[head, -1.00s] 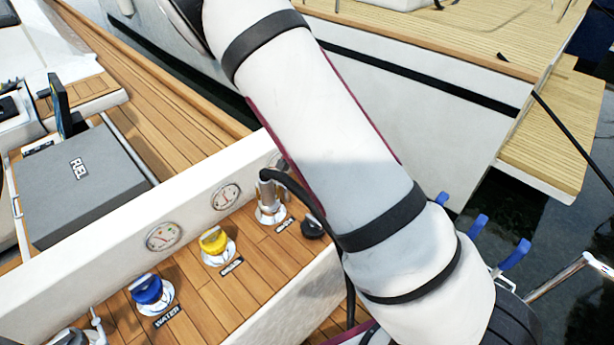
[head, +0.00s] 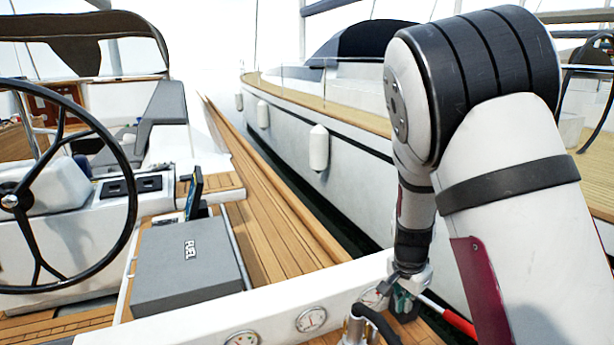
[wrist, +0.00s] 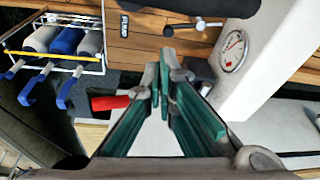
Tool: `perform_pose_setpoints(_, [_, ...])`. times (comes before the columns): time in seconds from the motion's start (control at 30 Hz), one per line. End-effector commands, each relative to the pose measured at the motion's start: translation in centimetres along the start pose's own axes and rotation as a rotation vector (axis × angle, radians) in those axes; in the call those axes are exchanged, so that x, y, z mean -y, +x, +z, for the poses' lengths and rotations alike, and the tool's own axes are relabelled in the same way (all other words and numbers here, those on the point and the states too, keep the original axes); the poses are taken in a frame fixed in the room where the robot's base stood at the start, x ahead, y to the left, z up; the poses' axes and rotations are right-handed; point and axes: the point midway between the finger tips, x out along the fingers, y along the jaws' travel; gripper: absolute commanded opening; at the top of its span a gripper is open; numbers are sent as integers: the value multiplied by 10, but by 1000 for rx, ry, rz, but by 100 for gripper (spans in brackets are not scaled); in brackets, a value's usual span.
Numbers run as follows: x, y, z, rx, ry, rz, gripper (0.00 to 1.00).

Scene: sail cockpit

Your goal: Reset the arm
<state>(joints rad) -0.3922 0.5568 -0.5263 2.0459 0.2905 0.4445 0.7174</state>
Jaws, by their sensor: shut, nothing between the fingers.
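My arm rises at the right of the head view and bends at a dark-banded joint, with its forearm hanging down. My gripper (head: 403,297) hangs at the lower end, above the deck near the white coaming (head: 255,313). In the wrist view my gripper (wrist: 163,80) shows two green-padded fingers, shut with their tips together and nothing between them. A red-ended rod (head: 455,318) shows just right of the gripper in the head view. A red piece (wrist: 108,102) also shows left of the fingers in the wrist view.
A round gauge (wrist: 233,51) on the coaming is close to the gripper's right. A grey FUEL box (head: 187,268) and steering wheel (head: 133,190) are left.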

Motion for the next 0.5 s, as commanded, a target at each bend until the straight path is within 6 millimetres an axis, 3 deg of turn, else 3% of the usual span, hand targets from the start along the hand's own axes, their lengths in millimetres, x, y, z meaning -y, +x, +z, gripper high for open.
perform_pose_setpoints(0.03, [-1,-21,4,23,-25,-33,0])
perform_pose_setpoints(0.1, [-5,-46,11,51,-72,-67,0])
perform_pose_setpoints(0.5, [-50,-178,50,85,-394,-256,0])
